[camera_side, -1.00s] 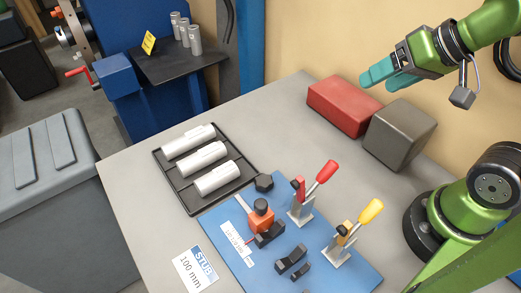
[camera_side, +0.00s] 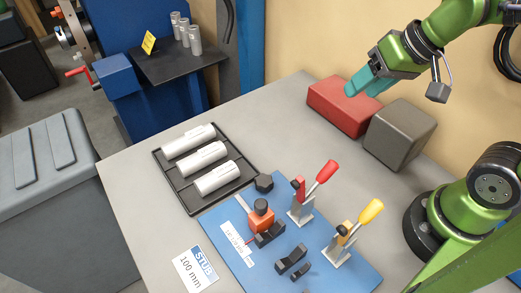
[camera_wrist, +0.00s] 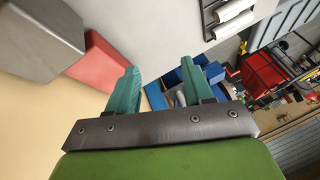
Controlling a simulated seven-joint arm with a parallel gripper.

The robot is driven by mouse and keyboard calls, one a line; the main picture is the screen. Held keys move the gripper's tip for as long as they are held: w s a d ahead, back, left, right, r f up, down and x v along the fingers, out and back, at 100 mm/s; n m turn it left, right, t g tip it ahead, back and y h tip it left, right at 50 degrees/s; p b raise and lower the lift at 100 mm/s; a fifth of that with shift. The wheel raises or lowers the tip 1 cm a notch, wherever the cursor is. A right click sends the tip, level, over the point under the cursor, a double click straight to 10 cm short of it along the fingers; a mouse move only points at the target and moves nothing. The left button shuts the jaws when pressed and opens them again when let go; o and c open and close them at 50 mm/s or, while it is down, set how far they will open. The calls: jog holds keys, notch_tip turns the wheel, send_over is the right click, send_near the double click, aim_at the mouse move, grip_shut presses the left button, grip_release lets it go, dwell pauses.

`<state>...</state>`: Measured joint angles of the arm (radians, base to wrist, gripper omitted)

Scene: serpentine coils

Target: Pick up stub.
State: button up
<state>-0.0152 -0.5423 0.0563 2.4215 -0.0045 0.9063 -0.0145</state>
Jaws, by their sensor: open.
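Three white cylindrical stubs lie side by side in a black tray (camera_side: 178,198) on the grey table: a far one (camera_side: 189,141), a middle one (camera_side: 202,159) and a near one (camera_side: 217,178). A card (camera_side: 196,268) reading "STUB 100 mm" lies in front of the tray. My gripper (camera_side: 362,86), with teal fingers, is open and empty, high at the right, well away from the tray. In the wrist view, my gripper (camera_wrist: 160,66) shows its two fingers apart with nothing between them. Part of the tray with white stubs (camera_wrist: 236,18) shows at the top there.
A red box (camera_side: 343,108) and a grey box (camera_side: 399,136) stand at the back. Table around the card is clear.

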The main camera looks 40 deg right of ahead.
jog(key=w+a+f+n+g, duration=0.3)
jog(key=w+a+n, duration=0.3)
jog(key=w+a, duration=0.1)
jog(key=n+g+y, duration=0.2)
jog(key=n+y, duration=0.1)
jog(key=n, duration=1.2)
send_near(219, 172)
jog(key=shift+h, duration=0.3)
jog(key=x, duration=1)
jog(key=shift+a, duration=0.35)
jog(key=c, duration=0.9)
jog(key=shift+o, duration=0.3)
